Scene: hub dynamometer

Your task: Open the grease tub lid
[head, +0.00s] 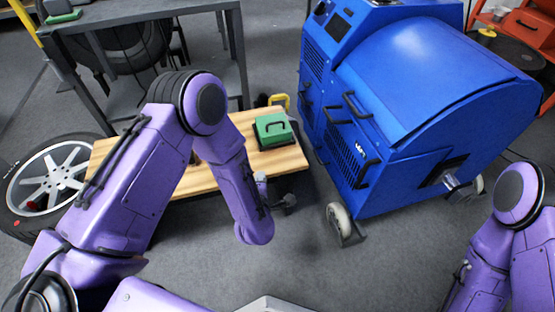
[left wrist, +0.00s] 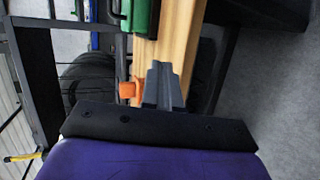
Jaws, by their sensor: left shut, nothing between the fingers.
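A green box with a dark handle on top (head: 273,129), which seems to be the grease tub, sits at the right end of the wooden bench top. Its green top looks closed over a dark lower part. Part of it also shows at the top edge of the left wrist view (left wrist: 139,14). My right gripper is out of view; only my right arm shows.
The wooden bench (head: 215,178) is partly hidden behind my left arm. A large blue machine on casters (head: 400,90) stands right of it. A wheel with a tire (head: 48,180) is at the left. A grey frame table (head: 140,14) stands behind. The floor in front is clear.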

